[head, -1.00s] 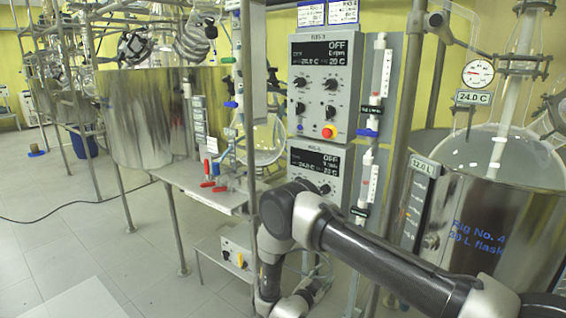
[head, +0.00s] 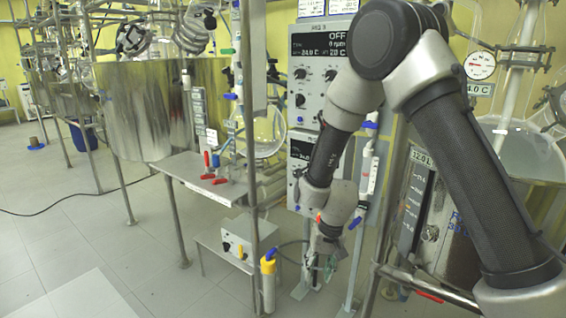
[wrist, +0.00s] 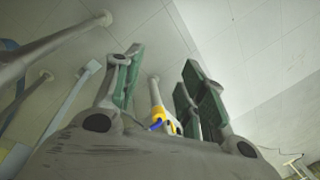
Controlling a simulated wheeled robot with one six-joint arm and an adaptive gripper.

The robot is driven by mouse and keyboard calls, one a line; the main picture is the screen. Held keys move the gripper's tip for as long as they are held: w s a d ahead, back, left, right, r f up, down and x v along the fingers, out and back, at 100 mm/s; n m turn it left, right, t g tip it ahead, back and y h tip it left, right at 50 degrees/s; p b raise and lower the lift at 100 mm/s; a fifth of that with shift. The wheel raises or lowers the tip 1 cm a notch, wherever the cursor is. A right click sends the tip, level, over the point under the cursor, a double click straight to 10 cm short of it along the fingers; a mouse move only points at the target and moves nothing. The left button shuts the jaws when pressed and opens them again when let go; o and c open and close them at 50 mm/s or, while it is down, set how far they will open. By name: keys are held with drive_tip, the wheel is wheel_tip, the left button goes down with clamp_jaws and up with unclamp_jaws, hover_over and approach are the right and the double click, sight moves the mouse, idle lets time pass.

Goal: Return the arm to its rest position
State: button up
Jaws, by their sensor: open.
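My arm (head: 450,170) is bent in a high arch across the right half of the head view, in front of the control panels. My gripper (head: 320,270) hangs low below the lower panel, pointing down, near the metal stand legs. In the wrist view, the green-padded fingers of my gripper (wrist: 163,80) stand apart with nothing held between them. A yellow fitting with a blue handle (head: 268,266) is to the left of the gripper. It also shows beyond the fingers in the wrist view (wrist: 166,121).
The control panel (head: 308,85) is partly covered by my arm. A glass reactor in a metal vessel (head: 530,150) stands at the right. A small shelf with red-handled valves (head: 185,168) and a low box (head: 238,246) are left. Tiled floor (head: 90,240) is open at the left.

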drive_tip(key=s+d+r+t, duration=0.1)
drive_tip(key=s+d+r, duration=0.5)
drive_tip(key=d+r, duration=0.2)
drive_tip(key=s+d+r+t+h, duration=0.1)
drive_tip(key=s+d+r+t, duration=0.1)
drive_tip(key=s+d+r, duration=0.5)
drive_tip(key=s+d+r+t+h, duration=0.1)
drive_tip(key=s+d+r, duration=0.6)
drive_tip(key=d+r, duration=0.4)
wheel_tip(320, 180, up, 6)
drive_tip(key=shift+d+r+t, duration=0.15)
drive_tip(key=shift+d+t, duration=0.1)
drive_tip(key=shift+t, duration=0.05)
drive_tip(key=shift+s, duration=0.15)
drive_tip(key=shift+c, duration=0.5)
drive_tip(key=shift+d+m, duration=0.15)
drive_tip(key=shift+m, duration=0.15)
